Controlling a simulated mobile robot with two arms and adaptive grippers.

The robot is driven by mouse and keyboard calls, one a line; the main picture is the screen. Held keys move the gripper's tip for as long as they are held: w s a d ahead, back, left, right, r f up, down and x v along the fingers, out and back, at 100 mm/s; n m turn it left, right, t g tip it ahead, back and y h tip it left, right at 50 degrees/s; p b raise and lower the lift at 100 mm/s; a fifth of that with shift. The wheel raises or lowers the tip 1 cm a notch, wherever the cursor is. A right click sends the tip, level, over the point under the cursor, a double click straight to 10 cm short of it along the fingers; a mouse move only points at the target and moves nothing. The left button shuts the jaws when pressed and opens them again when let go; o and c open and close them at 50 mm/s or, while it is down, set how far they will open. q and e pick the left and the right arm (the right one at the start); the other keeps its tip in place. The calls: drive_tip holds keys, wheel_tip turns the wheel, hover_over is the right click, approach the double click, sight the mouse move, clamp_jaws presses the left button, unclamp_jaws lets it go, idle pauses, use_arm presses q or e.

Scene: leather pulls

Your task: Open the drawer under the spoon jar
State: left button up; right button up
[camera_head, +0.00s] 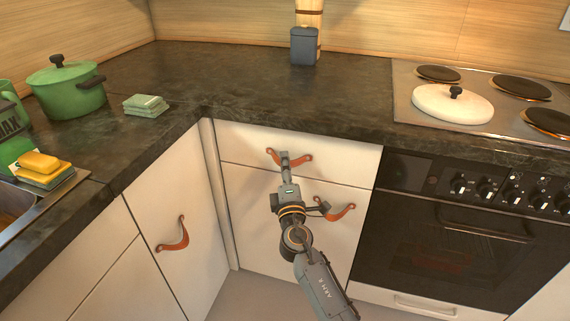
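The dark grey spoon jar (304,47) stands upright at the back of the counter. Below it is a white drawer (345,158) with a brown leather pull (303,159); its front looks flush with the cabinet. My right gripper (285,158) reaches up from below, its fingertips over the middle of this pull. They hide part of the strap, and I cannot tell whether they grip it. My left gripper is not in view.
A lower front with another leather pull (343,212) is partly behind my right arm. The oven (440,240) adjoins on the right, and a cabinet door (165,215) on the left. The dark counter (215,85) overhangs the fronts.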

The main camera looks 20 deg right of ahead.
drive_tip(key=shift+w+d, duration=0.1)
drive_tip(key=shift+w, duration=0.3)
drive_tip(key=shift+c, duration=0.4)
clamp_jaws()
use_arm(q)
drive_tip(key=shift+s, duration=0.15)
use_arm(e)
drive_tip(key=shift+s, duration=0.1)
